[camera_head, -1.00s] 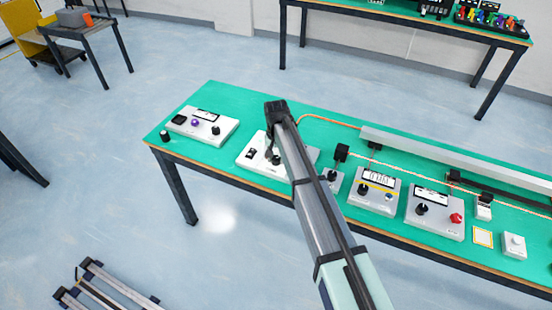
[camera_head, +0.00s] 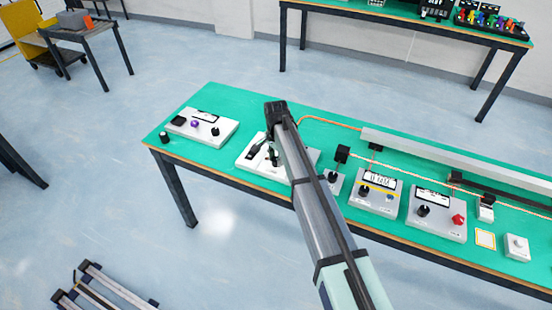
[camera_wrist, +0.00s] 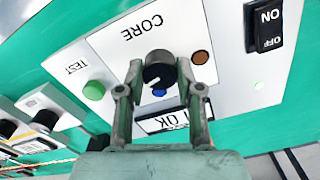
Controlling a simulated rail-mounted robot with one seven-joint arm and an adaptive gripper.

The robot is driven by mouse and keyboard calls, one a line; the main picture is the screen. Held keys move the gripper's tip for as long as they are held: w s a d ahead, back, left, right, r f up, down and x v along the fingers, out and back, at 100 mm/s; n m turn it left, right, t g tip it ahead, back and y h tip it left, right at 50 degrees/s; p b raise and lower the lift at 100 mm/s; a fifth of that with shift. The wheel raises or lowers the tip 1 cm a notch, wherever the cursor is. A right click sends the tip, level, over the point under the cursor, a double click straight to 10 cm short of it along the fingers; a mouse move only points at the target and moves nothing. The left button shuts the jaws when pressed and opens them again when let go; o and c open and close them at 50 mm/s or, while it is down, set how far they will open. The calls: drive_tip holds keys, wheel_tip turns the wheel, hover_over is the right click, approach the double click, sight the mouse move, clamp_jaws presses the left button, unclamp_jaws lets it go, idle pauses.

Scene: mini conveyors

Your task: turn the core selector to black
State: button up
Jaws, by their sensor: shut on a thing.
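The core panel (camera_wrist: 235,85) is a white box labelled CORE, upside down in the wrist view; it also shows in the head view (camera_head: 247,162). Its selector is a round black knob (camera_wrist: 159,70) with a white pointer line, which points toward the lower left in the wrist view. A brown dot (camera_wrist: 201,57) and a blue dot (camera_wrist: 158,93) lie around the knob. No black dot is visible; a finger may hide it. My gripper (camera_wrist: 160,75) is shut on the knob, one finger on each side. In the head view my arm partly covers the panel.
The core panel also has a green TEST button (camera_wrist: 95,90), a black ON/OFF switch (camera_wrist: 264,28) and a display reading OK (camera_wrist: 163,121). Another white panel (camera_head: 203,127) stands left on the green table; several more boxes and a conveyor rail (camera_head: 450,155) lie right.

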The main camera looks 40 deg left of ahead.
idle(0.3)
drive_tip(key=o, duration=1.2)
drive_tip(key=shift+c, duration=0.2)
drive_tip(key=shift+r, duration=0.1)
wheel_tip(320, 180, up, 12)
